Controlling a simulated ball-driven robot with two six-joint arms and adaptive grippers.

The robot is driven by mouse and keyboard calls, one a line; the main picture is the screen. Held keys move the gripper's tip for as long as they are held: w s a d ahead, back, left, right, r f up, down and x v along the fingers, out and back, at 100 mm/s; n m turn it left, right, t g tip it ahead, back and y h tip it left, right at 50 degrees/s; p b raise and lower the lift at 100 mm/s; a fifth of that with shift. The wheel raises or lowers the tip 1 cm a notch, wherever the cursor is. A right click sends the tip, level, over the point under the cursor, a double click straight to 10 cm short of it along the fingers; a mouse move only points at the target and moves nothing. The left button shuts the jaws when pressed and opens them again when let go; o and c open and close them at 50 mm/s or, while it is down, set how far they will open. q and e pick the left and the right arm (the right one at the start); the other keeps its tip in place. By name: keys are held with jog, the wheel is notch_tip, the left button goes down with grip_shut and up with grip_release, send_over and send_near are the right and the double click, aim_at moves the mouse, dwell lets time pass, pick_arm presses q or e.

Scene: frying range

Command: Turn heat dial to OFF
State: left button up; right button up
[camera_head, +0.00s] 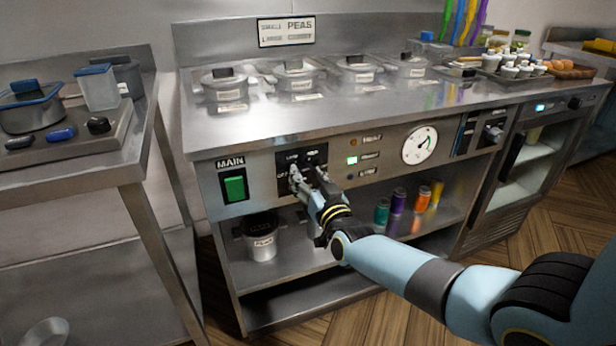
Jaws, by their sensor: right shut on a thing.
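The heat dial sits on a black plate (284,160) on the range's front panel, between the green MAIN switch (234,186) and the indicator lights. Small white markings show around the plate's upper edge and left side. My right gripper (297,176) is at this plate, its fingers shut on the dial. The fingers hide most of the dial, so I cannot tell which marking it points to. My right arm reaches in from the lower right. My left gripper is not in view.
Several lidded pots (226,90) stand along the back of the steel counter. A gauge (420,145) and a lit green indicator (352,160) are right of the dial. A shelf below holds a tin (262,240) and coloured bottles (398,200). A side table (75,170) stands left.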

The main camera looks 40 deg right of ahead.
jog(key=shift+f, duration=0.15)
jog(key=o, duration=1.2)
jog(key=v, duration=1.2)
